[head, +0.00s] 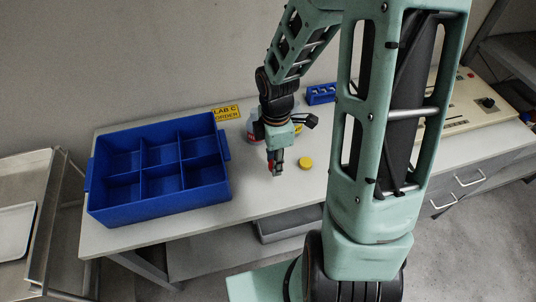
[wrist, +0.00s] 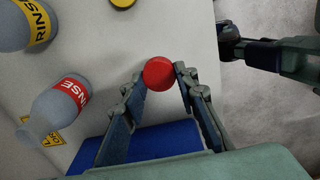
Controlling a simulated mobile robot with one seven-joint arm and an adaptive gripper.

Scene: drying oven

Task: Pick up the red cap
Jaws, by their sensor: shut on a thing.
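The red cap (wrist: 158,73) sits between the two fingertips of my gripper (wrist: 161,76) in the wrist view. My gripper is shut on it, one finger on each side. In the head view my gripper (head: 276,168) points down over the table, and only a little red shows by its fingers. I cannot tell from these views whether the cap touches the table.
A blue six-compartment crate (head: 143,205) stands at the left of the table. A yellow cap (head: 305,162) lies right of my gripper. Bottles with a red label (wrist: 68,91) and a yellow label (wrist: 39,24) are close by. A blue rack (head: 321,94) stands behind.

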